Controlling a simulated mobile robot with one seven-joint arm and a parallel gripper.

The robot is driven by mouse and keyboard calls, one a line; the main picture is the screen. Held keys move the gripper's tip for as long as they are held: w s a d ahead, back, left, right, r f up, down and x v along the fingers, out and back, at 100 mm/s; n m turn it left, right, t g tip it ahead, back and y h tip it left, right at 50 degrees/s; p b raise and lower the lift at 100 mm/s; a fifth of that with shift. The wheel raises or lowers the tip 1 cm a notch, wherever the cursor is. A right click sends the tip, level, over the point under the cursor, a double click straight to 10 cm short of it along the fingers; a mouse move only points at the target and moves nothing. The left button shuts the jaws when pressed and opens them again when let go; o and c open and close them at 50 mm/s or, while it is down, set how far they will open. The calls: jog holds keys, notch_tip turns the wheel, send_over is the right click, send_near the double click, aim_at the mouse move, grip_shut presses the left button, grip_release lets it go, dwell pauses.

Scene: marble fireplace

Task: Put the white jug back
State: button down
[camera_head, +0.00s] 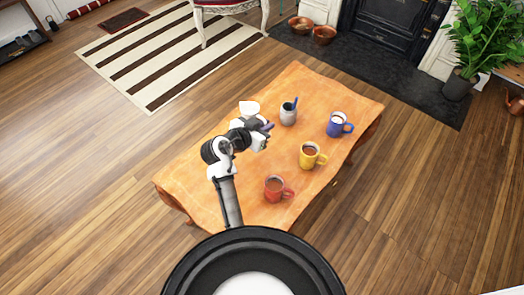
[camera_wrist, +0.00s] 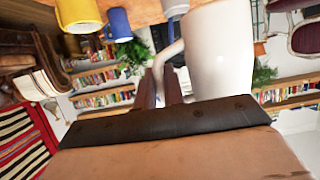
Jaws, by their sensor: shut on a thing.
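The white jug (camera_head: 249,106) is at the far left part of the wooden table, partly hidden behind my gripper (camera_head: 266,127) in the head view. In the wrist view the white jug (camera_wrist: 220,50) is large and close, with its handle on the left side. My gripper's dark fingers (camera_wrist: 165,88) are shut at that handle. The wrist picture looks upside down, with the tabletop along its upper edge. I cannot tell whether the jug's base touches the table.
The orange-brown table (camera_head: 225,170) also bears a grey pot (camera_head: 288,116) with a blue item in it, a blue mug (camera_head: 335,127), a yellow mug (camera_head: 308,158) and a red mug (camera_head: 273,190). Clear tabletop lies between them. A striped rug (camera_head: 150,75) and a plant (camera_head: 480,40) stand apart.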

notch_tip(320, 180, down, 14)
jog(key=shift+r, duration=0.2)
jog(key=shift+f, duration=0.15)
jog(key=c, duration=1.9)
grip_release()
jog(key=o, duration=0.4)
